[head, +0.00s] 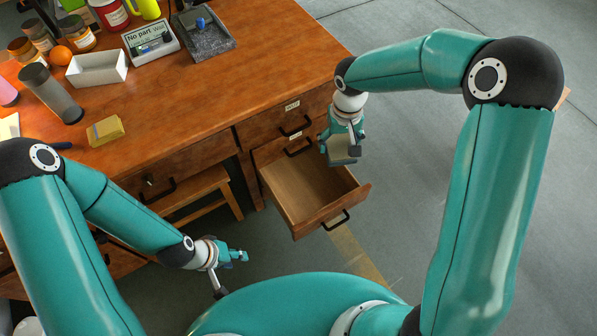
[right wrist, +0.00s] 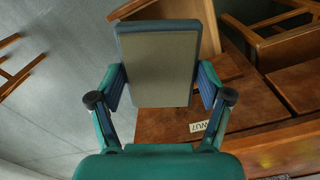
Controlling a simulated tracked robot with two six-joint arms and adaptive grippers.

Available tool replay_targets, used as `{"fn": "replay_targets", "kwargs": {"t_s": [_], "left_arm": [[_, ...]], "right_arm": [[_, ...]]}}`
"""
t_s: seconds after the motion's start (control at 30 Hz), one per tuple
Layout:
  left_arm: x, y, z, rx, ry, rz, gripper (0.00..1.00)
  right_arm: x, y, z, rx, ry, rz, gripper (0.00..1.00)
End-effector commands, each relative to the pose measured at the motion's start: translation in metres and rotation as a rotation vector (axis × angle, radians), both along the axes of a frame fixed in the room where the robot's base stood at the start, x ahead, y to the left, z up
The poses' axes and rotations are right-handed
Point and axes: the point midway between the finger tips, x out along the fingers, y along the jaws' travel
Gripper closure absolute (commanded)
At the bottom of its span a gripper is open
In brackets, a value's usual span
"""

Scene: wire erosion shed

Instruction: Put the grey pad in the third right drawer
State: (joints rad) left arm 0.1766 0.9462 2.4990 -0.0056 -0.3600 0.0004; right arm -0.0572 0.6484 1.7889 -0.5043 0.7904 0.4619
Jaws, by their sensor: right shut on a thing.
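The grey pad (right wrist: 158,65), a flat block with a beige-grey face and a darker blue-grey rim, is between the fingers of my right gripper (right wrist: 160,88). In the head view the right gripper (head: 342,136) holds the pad (head: 341,153) above the right side of the open drawer (head: 296,188), near its back. This drawer is pulled out, looks empty inside, and is below two shut right drawers with dark handles, so it appears to be the third. My left gripper (head: 236,256) is low at the left of the open drawer, apart from it; its jaws are too small to judge.
The desk top (head: 200,100) holds a white box (head: 97,69), an orange (head: 61,55), a yellow block (head: 105,130), a grey cylinder (head: 50,93) and a sign (head: 151,42). A wooden stool (head: 200,188) stands under the desk. Floor right of the drawer is clear.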

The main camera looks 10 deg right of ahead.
Motion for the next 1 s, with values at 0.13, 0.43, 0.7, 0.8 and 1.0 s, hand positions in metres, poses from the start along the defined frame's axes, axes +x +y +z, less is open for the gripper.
{"fn": "replay_targets", "kwargs": {"t_s": [0.13, 0.43, 0.7, 0.8, 1.0], "left_arm": [[0.0, 0.0, -0.037, 0.0, 0.0, 0.0, 0.6], [0.0, 0.0, -0.14, 0.0, 0.001, 0.0, 0.6], [0.0, 0.0, -0.225, 0.0, 0.0, 0.0, 0.6], [0.0, 0.0, -0.246, 0.0, 0.0, 0.0, 0.6], [0.0, 0.0, -0.266, 0.0, 0.0, 0.0, 0.6]], "right_arm": [[0.009, 0.004, -0.035, -0.001, -0.001, -0.104, 0.7], [0.038, 0.014, -0.125, -0.005, -0.004, -0.526, 0.7], [0.061, 0.025, -0.198, -0.002, -0.004, -0.925, 0.7], [0.067, 0.029, -0.215, -0.001, -0.003, -1.036, 0.7], [0.074, 0.032, -0.231, 0.001, -0.002, -1.167, 0.7]]}}
